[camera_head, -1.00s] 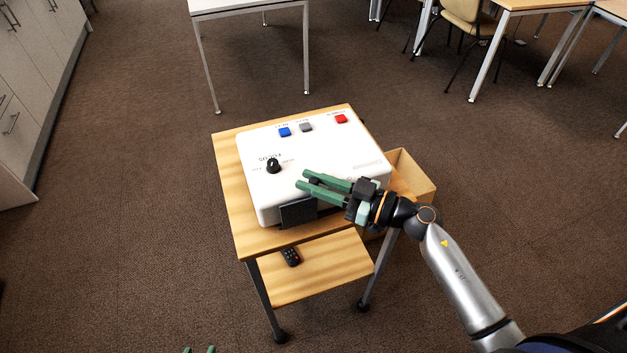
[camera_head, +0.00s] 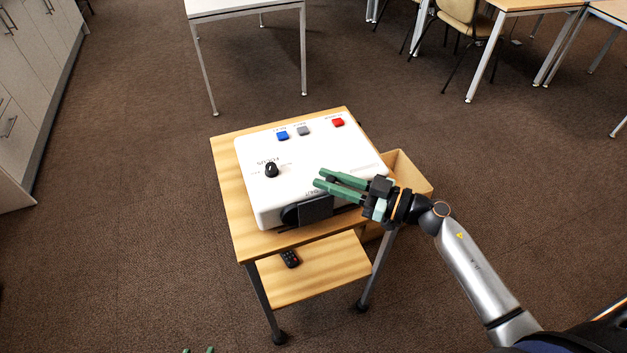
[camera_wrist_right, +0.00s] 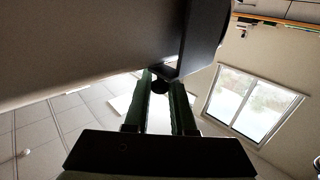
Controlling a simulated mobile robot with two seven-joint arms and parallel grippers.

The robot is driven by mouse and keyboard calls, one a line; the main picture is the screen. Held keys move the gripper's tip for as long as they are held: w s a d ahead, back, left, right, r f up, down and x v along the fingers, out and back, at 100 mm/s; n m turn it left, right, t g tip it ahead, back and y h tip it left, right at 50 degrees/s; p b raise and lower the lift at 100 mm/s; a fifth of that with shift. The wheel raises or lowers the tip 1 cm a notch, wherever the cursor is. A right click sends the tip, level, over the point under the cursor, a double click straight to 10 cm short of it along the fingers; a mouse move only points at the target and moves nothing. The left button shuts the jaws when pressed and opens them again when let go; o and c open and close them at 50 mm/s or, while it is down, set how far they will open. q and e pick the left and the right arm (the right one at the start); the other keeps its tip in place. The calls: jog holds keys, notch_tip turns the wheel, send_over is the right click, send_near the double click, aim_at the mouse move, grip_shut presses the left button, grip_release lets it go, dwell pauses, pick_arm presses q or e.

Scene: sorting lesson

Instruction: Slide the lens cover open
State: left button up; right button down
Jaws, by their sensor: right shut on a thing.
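A white projector (camera_head: 310,165) stands on a small wooden cart. Its dark lens cover (camera_head: 316,208) is a flat panel on the front face, and a round dark lens part (camera_head: 290,215) shows at the panel's left. My right gripper (camera_head: 319,178) reaches in from the right with its green fingers over the projector's front edge. In the right wrist view, the fingers are shut on a small dark knob (camera_wrist_right: 160,86) beside the dark cover (camera_wrist_right: 204,38). My left gripper (camera_head: 198,350) shows only two fingertips at the bottom edge, apart with nothing between them.
On the projector are a black focus knob (camera_head: 271,170) and blue (camera_head: 282,135), grey (camera_head: 303,130) and red (camera_head: 338,122) buttons. A remote (camera_head: 289,258) lies on the cart's lower shelf (camera_head: 325,270).

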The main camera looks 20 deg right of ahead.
jog(key=shift+d, duration=1.95)
jog(key=shift+w, duration=0.1)
jog(key=c, duration=0.7)
grip_release()
jog(key=shift+d, duration=0.1)
jog(key=v, duration=1.2)
jog(key=shift+s+d, duration=0.15)
jog(key=shift+s, duration=0.15)
